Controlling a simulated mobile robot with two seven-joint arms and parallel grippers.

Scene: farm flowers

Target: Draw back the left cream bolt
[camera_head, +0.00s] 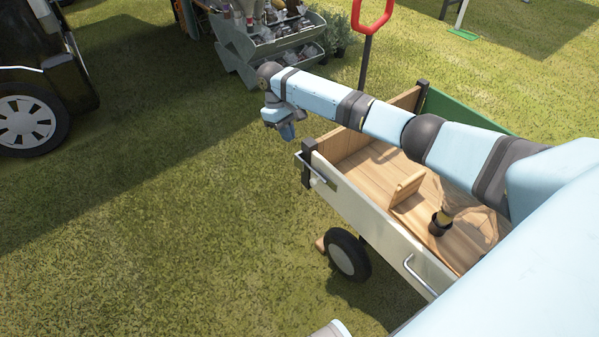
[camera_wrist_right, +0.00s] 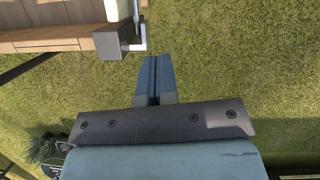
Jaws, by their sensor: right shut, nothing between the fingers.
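The left cream bolt (camera_head: 311,168) is a thin metal bar at the left end of the wagon's cream side panel (camera_head: 362,214), beside the black corner post (camera_head: 307,152). In the right wrist view, the bolt (camera_wrist_right: 138,28) shows at the top beside the dark post end (camera_wrist_right: 110,42). My right gripper (camera_head: 287,131) hangs just above and left of that corner, apart from the bolt. In the right wrist view its fingers (camera_wrist_right: 157,60) are together and empty, below and slightly right of the bolt. My left gripper is out of view.
The wooden wagon bed (camera_head: 375,165) holds a small wooden block (camera_head: 406,188) and a wrapped bundle (camera_head: 441,221). A metal handle (camera_head: 419,277) sits on the cream panel further right. A wheel (camera_head: 348,256) stands below. Open grass (camera_head: 180,220) lies left.

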